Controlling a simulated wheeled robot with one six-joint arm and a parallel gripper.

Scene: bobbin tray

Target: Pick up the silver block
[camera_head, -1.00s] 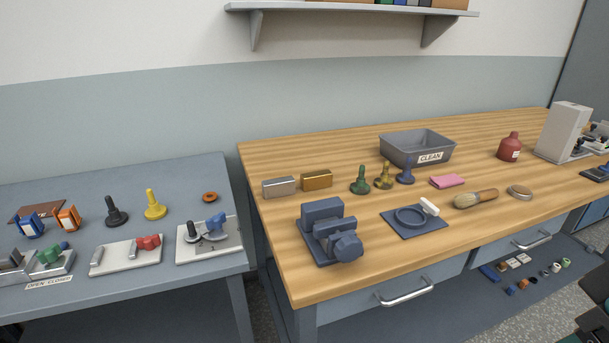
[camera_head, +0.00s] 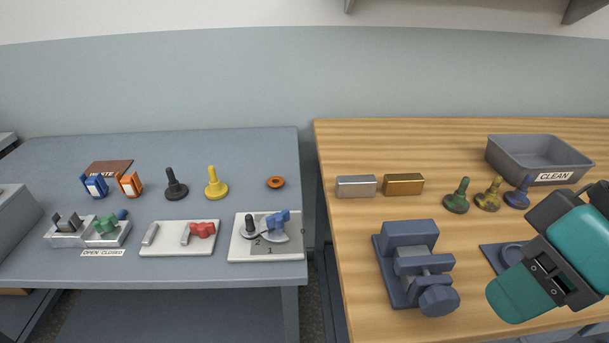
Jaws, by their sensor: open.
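The silver block (camera_head: 356,187) is a small shiny rectangular bar. It lies near the left edge of the wooden bench, just left of a gold block (camera_head: 403,185) of similar shape, with a narrow gap between them. Nothing covers or touches the silver block. Teal and black parts of my own arm show at the lower right, well away from the silver block. I cannot make out my gripper's fingers in this view.
A blue vise (camera_head: 411,265) stands in front of the blocks. Green, yellow and blue knobbed pegs (camera_head: 457,196) stand to their right, before a grey CLEAN bin (camera_head: 540,157). A gap separates the wooden bench (camera_head: 345,235) from the grey table (camera_head: 180,285) at left.

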